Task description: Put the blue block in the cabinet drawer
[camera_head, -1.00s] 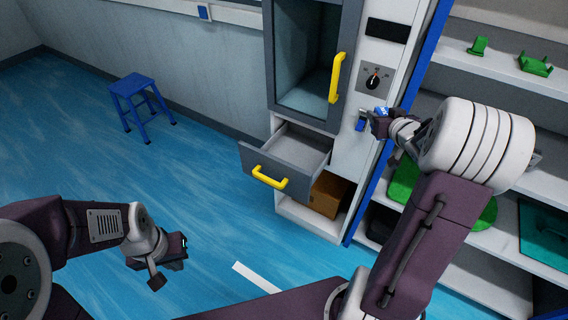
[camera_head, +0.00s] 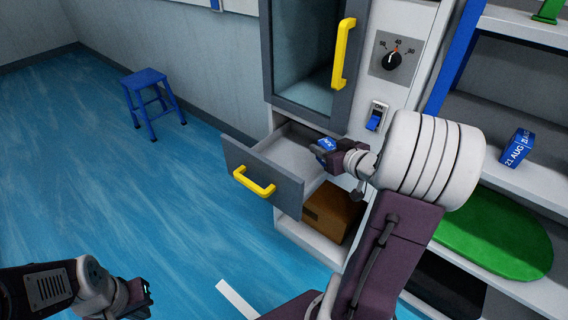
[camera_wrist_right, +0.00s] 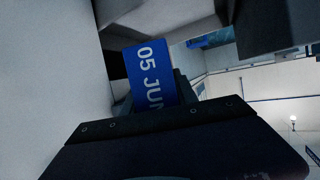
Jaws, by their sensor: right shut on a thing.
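The blue block (camera_head: 327,144) is in my right gripper (camera_head: 326,151), which is shut on it. In the right wrist view the block (camera_wrist_right: 150,75) shows white lettering "05 JUN". The cabinet drawer (camera_head: 262,172) is grey with a yellow handle (camera_head: 254,181) and is pulled open. My right gripper is over the right part of the open drawer; the exact height above its floor is hard to tell. My left gripper (camera_head: 140,297) is at the lower left, away from the cabinet; its fingers are too small and dark to judge.
Above the drawer is a glass-fronted cabinet door with a yellow handle (camera_head: 343,54). A brown box (camera_head: 333,211) sits in the open space below. A dial and a blue switch (camera_head: 373,122) are on the panel. Another blue block (camera_head: 516,148) is on the right shelf. A blue stool (camera_head: 151,101) stands left.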

